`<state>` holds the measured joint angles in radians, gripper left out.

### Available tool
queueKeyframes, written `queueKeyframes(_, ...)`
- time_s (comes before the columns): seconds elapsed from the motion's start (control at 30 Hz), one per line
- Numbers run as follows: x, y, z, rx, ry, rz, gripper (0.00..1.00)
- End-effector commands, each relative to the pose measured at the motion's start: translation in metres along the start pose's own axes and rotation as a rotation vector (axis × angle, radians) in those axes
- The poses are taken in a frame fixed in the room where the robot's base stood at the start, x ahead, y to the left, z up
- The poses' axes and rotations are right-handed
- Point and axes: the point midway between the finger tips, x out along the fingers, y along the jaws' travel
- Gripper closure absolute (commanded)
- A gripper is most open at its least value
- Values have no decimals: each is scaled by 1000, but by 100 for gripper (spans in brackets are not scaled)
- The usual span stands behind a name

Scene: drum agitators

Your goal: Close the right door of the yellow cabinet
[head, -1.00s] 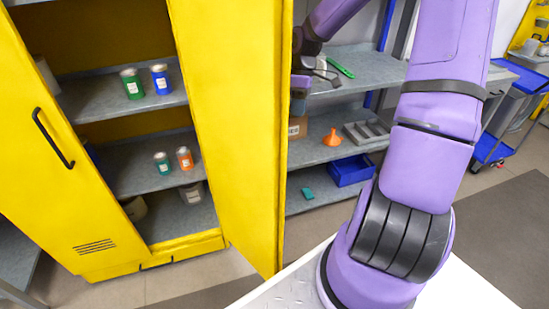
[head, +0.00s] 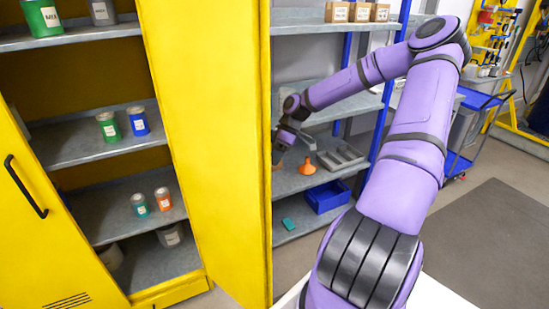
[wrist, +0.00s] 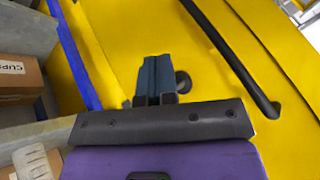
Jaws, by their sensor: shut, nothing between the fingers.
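The yellow cabinet's right door (head: 208,130) stands open, swung out toward me, its edge pointing at the camera. The left door (head: 35,235), with a black bar handle (head: 25,187), is also open. My gripper (head: 278,152) is on the outer side of the right door, partly hidden behind the door's edge. In the wrist view my gripper (wrist: 155,65) is shut and empty, its fingertips in front of the door's yellow outer face (wrist: 205,85). The door's black bar handle (wrist: 230,55) runs to the right of the fingers. I cannot tell whether the fingertips touch the door.
Cabinet shelves (head: 75,150) hold several green, blue and orange jars. Right of the door a grey shelf unit (head: 300,180) holds boxes, an orange funnel (head: 307,166) and a blue bin (head: 327,196), close to my forearm. A blue cart (head: 470,130) stands farther right; floor there is clear.

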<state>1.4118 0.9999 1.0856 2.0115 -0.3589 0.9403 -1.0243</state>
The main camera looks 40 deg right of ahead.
Motion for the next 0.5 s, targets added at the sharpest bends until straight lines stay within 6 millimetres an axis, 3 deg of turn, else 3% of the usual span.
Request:
queueKeyframes(0.3, 62, -1, 0, -2, -1, -5, 100)
queueKeyframes(0.5, 77, -22, 0, -1, -1, -2, 100)
